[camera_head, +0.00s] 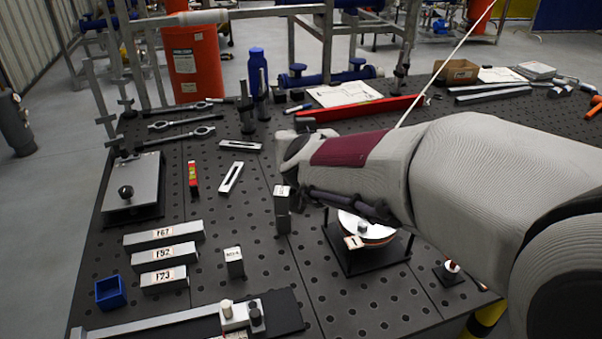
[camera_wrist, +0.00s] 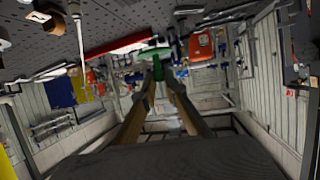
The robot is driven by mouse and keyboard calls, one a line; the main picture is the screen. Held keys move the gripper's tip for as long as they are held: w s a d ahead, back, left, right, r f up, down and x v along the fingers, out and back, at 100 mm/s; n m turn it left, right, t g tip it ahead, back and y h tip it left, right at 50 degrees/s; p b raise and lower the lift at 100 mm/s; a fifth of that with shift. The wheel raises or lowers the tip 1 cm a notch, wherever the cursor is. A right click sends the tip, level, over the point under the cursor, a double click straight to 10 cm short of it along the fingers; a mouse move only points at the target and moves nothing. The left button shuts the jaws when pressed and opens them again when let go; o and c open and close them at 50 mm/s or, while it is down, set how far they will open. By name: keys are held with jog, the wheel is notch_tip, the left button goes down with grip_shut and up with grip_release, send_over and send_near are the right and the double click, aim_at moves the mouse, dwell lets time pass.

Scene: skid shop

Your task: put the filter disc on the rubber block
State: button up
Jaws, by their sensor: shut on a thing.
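In the wrist view, my gripper (camera_wrist: 158,82) is shut on a green thing (camera_wrist: 152,56), held between the tips of its two long fingers. It is probably the filter disc, but its shape is too small to tell. In the head view my own wrist hides the fingers and the green thing. I cannot tell which thing is the rubber block.
Marked grey bars (camera_head: 164,256), a blue bin (camera_head: 110,292) and a small upright block (camera_head: 234,262) stand at the front left. A red channel (camera_head: 372,107) lies behind my arm. A grey plate with a black knob (camera_head: 132,188) lies at the left. Bare perforated table shows between them.

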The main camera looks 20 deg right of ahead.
jog(key=f, duration=0.2)
jog(key=d+f+n+y, duration=0.1)
jog(key=f, duration=0.1)
jog(key=f+n+y, duration=0.1)
jog(key=f, duration=0.1)
jog(key=shift+w+d, duration=0.15)
jog(key=shift+w, duration=0.15)
jog(key=w+d+f+n+y, duration=0.1)
jog(key=w, duration=0.5)
jog(key=w+d+f+n+y, duration=0.1)
jog(key=w+d, duration=0.1)
jog(key=w, duration=0.5)
jog(key=shift+w+f+y, duration=0.2)
jog(key=shift+f+y, duration=0.1)
dwell(0.3)
jog(key=shift+f, duration=0.1)
jog(key=shift+f, duration=3.05)
jog(key=shift+f, duration=1.85)
